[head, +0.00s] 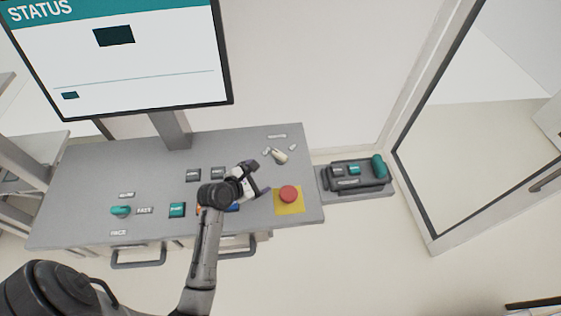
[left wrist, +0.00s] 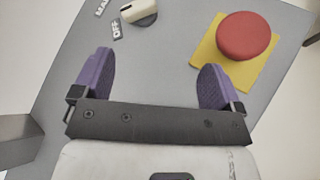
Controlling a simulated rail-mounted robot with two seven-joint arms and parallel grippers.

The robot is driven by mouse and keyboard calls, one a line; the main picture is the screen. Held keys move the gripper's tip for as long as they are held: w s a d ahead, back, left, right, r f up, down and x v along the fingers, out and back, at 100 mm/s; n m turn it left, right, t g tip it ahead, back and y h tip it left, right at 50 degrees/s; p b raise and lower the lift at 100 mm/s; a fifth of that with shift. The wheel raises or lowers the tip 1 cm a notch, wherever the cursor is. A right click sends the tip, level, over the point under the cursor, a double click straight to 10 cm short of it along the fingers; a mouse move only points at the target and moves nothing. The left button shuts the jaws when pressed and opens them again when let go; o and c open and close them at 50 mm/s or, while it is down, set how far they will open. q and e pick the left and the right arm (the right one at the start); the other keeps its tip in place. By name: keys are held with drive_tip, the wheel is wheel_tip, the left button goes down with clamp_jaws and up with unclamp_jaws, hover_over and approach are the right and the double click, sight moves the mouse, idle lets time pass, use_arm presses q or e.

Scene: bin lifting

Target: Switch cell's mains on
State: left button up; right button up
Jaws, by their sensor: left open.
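The mains switch (head: 279,156) is a cream rotary knob near the back right of the grey console (head: 90,165), with small pale labels around it. It also shows at the top edge of the left wrist view (left wrist: 138,11), partly cut off, beside a label reading OFF (left wrist: 117,29) and a cut-off label starting "MA". Which label the knob points at I cannot tell. My left gripper (head: 258,178) is open and empty over the console, in front of and left of the knob, not touching it. Its purple fingers stand wide apart in the left wrist view (left wrist: 155,78). My right gripper is not in view.
A red mushroom button (head: 288,194) on a yellow plate (head: 297,207) is close right of my left gripper. A teal selector (head: 121,211) and a teal button (head: 177,209) are at left. A status screen (head: 150,55) stands behind. A grey side tray (head: 358,192) holds a handset-like device.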

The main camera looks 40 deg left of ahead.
sight(278, 156)
use_arm(q)
drive_tip(key=n, duration=0.1)
drive_tip(key=w+a+f+n, duration=0.1)
drive_tip(key=n+t+b, duration=0.1)
drive_tip(key=n, duration=0.1)
drive_tip(key=shift+w+a+f, duration=0.2)
drive_tip(key=shift+w+a, duration=0.15)
drive_tip(key=shift+a, duration=0.05)
drive_tip(key=shift+w+a+f+n+y, duration=0.15)
drive_tip(key=shift+a+n+y, duration=0.15)
drive_tip(key=shift+n, duration=0.5)
drive_tip(key=shift+w+a+n+b, duration=0.15)
drive_tip(key=shift+n+b, duration=0.15)
drive_tip(key=shift+w+f+t, duration=0.2)
drive_tip(key=shift+w+t, duration=0.1)
drive_tip(key=shift+w, duration=0.05)
drive_tip(key=b+x, duration=0.1)
drive_tip(key=x, duration=1)
drive_tip(key=shift+a, duration=0.1)
drive_tip(key=shift+x, duration=1.05)
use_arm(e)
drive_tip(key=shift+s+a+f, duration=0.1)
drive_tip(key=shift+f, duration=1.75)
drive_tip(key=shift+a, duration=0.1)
use_arm(q)
drive_tip(key=c, duration=0.9)
